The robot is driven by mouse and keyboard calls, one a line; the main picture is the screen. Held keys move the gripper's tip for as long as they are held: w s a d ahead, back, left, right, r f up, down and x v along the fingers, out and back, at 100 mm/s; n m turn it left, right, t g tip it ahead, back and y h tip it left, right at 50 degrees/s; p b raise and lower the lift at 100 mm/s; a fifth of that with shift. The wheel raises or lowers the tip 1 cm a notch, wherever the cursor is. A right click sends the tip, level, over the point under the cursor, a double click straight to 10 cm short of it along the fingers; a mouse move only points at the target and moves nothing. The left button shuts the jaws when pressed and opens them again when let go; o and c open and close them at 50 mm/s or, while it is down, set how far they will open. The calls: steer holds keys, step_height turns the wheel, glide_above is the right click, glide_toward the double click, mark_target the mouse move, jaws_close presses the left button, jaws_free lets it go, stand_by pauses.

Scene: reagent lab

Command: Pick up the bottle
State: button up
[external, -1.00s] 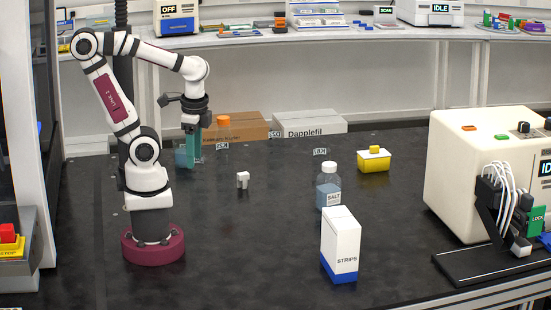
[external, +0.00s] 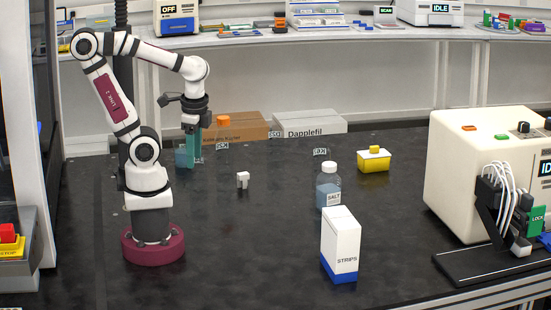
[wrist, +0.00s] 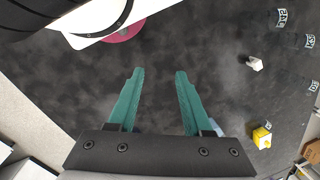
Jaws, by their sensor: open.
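The bottle (external: 328,188) stands upright right of the middle of the bench in the external view. It is clear with a white cap, bluish contents and a SALT label. The white STRIPS box in front covers a little of its lower part. My gripper (external: 191,164) points down at the left, well apart from the bottle. In the wrist view my gripper (wrist: 160,73) is open, with two teal fingers spread and nothing between them. I cannot make out the bottle in the wrist view.
The STRIPS box (external: 340,245) stands close in front of the bottle. A yellow tub (external: 373,161) lies behind right; a small white piece (external: 242,180) sits between gripper and bottle. A large cream machine (external: 480,170) fills the right.

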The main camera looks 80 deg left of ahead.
steer(key=o, duration=0.8)
steer(key=m+g+y, duration=0.6)
steer(key=m+y, duration=0.1)
steer(key=y, duration=0.3)
glide_above(197, 173)
steer(key=w+d, duration=0.5)
steer(key=d, duration=0.3)
step_height(197, 173, down, 11)
steer(key=shift+w, duration=0.15)
steer(key=x, duration=1.5)
steer(key=shift+a+r, duration=0.15)
steer(key=shift+a, duration=0.45)
steer(key=shift+c, duration=0.2)
